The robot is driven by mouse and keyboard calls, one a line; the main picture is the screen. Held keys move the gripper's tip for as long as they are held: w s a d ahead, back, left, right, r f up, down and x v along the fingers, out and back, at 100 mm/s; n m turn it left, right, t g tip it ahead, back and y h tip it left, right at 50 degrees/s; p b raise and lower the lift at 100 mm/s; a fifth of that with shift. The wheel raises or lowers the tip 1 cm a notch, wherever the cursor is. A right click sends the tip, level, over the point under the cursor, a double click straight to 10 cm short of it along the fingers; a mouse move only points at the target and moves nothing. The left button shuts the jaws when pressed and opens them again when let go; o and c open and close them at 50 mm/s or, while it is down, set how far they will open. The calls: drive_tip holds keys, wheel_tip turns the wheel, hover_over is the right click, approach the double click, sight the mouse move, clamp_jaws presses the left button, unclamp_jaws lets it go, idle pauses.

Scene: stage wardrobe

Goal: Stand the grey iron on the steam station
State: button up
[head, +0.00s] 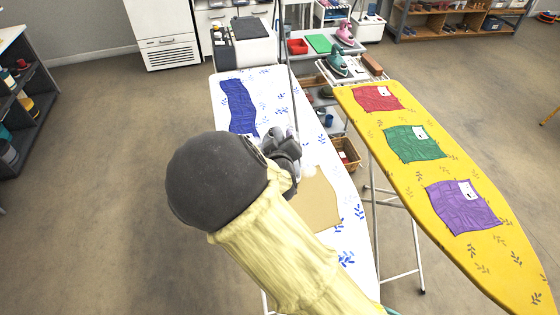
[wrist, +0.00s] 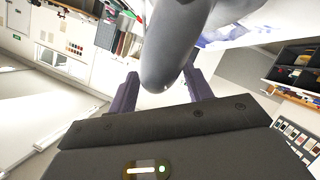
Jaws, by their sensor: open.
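A large smooth grey body, which looks like the grey iron (wrist: 172,48), fills the top middle of the wrist view. Its rounded end reaches down between the two dark purple fingers of my gripper (wrist: 162,84), which are apart. I cannot tell whether they touch it. In the head view my gripper (head: 284,152) is over the white ironing board (head: 272,97), and my arm hides much of this spot; the iron cannot be made out clearly there. A white unit with a dark top (head: 250,29) at the board's far end may be the steam station.
A blue cloth (head: 239,106) and a tan patch (head: 317,200) lie on the white board. A yellow board (head: 441,160) with red, green and purple cloths stands at right. Teal (head: 337,64) and pink (head: 345,33) irons stand behind. Floor at left is clear.

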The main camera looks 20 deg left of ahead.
clamp_jaws()
drive_tip(key=shift+r, duration=0.1)
idle(0.3)
drive_tip(key=shift+r, duration=0.1)
drive_tip(key=shift+w+a+r, duration=0.1)
drive_tip(key=shift+r, duration=0.45)
wheel_tip(320, 180, up, 9)
drive_tip(key=shift+f, duration=0.15)
idle(0.6)
